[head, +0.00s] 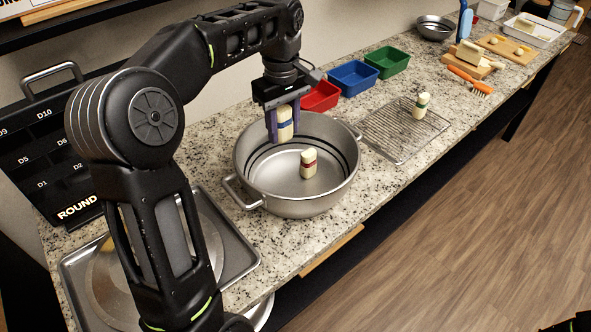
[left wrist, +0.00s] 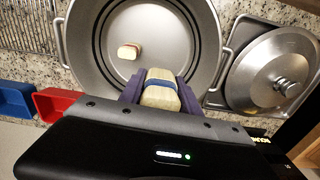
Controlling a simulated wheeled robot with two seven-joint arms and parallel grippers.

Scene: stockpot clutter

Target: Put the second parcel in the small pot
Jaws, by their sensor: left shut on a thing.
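My left gripper (head: 284,122) is shut on a cream parcel with a blue band (head: 285,130) and holds it upright above the back part of a wide steel pot (head: 335,185). In the left wrist view, the blue-banded parcel (left wrist: 160,90) sits between the purple fingers, over the pot's rim area (left wrist: 205,55). A cream parcel with a red band (head: 308,164) stands on the pot's floor; it also shows in the left wrist view (left wrist: 129,51). A parcel with a green band (head: 421,106) stands on a wire rack. A smaller steel pot (head: 434,27) is far back.
Red (head: 320,96), blue (head: 353,77) and green (head: 387,61) bins line the wall. The wire rack (head: 390,140) lies right of the pot. A steel lid (left wrist: 280,80) lies on a tray. An orange brush (head: 470,82) and boards are farther along.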

